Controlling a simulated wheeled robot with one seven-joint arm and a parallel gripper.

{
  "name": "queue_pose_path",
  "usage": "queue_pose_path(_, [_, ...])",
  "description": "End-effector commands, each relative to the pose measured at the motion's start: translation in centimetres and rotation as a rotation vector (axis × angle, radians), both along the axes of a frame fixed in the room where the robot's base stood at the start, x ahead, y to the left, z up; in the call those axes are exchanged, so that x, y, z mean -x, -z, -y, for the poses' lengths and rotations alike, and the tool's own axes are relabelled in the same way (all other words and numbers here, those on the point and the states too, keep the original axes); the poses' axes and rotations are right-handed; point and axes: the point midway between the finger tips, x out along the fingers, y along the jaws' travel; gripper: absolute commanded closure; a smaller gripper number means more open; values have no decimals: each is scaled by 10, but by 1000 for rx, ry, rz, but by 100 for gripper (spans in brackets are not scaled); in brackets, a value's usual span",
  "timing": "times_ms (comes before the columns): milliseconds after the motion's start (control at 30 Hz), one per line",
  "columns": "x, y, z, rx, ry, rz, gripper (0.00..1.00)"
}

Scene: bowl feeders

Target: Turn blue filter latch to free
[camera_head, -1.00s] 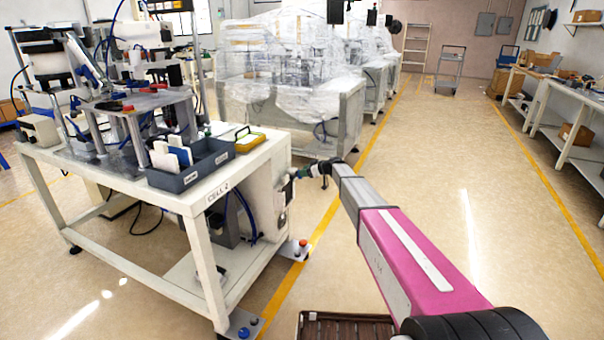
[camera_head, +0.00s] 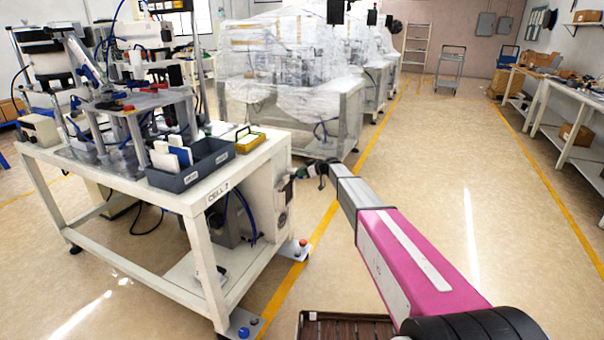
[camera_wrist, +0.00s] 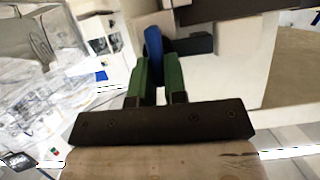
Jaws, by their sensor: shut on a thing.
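In the wrist view the blue filter latch (camera_wrist: 153,44) stands between the two green fingers of my gripper (camera_wrist: 157,66). The fingers are shut on it, and their dark mounting bar hides what lies below. Dark parts of the filter fitting (camera_wrist: 190,45) sit just behind and to the right of the latch. In the head view my gripper (camera_head: 292,176) is small and touches the right end of the CELL 2 bench (camera_head: 270,190). The latch is too small to make out there, so its angle cannot be told from that view.
A grey bin (camera_head: 190,178) and a yellow-framed tray (camera_head: 245,139) lie on the bench top. Blue hoses (camera_head: 247,215) hang below its right end. Plastic-wrapped machines (camera_head: 290,75) stand behind. The floor aisle (camera_head: 440,150) to the right is clear.

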Motion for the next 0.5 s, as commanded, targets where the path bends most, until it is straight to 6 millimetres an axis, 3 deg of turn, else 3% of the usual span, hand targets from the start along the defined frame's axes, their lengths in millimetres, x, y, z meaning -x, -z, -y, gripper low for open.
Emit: queue_pose_path(500, [-9, 3, 3, -135, -1, -375, 100])
